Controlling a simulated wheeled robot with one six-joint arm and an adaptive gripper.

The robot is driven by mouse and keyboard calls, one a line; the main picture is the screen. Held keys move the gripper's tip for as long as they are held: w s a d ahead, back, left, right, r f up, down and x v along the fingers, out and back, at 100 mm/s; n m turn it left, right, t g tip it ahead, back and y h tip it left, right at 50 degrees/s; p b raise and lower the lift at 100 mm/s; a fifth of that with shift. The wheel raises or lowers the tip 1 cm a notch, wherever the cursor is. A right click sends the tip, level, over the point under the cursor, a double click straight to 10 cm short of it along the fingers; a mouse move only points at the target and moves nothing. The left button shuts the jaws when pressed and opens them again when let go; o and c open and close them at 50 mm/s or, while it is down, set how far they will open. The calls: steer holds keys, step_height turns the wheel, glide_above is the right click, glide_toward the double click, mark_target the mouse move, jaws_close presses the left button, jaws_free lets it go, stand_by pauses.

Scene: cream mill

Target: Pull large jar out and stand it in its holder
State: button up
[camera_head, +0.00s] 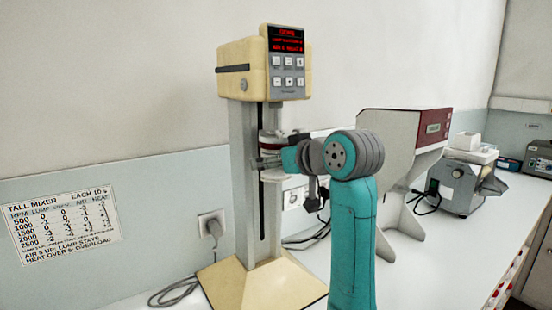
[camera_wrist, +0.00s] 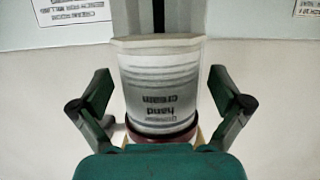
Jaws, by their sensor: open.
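The large jar (camera_wrist: 160,85) is a white, grey-banded tub labelled "hand cream", with its print upside down in the wrist view. A dark red band (camera_wrist: 160,136) rings its lower end in that picture. In the head view, a white, red-banded part shows at the mixer column, partly hidden by my gripper. The tall mixer (camera_head: 245,75) has a cream head, a grey column and a cream base (camera_head: 262,285). My gripper (camera_head: 268,160) is open, with one finger on each side of the jar and gaps visible. I cannot make out the jar's holder.
A mixer notice (camera_head: 65,220) hangs on the wall at left, near a socket (camera_head: 212,224) and cable. A white machine with a red panel (camera_head: 436,128) stands right of my arm. A grey appliance (camera_head: 460,185) stands farther right. The white bench (camera_head: 455,245) is clear at front right.

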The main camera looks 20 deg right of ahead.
steer(key=c, duration=1.4)
steer(key=shift+f, duration=0.2)
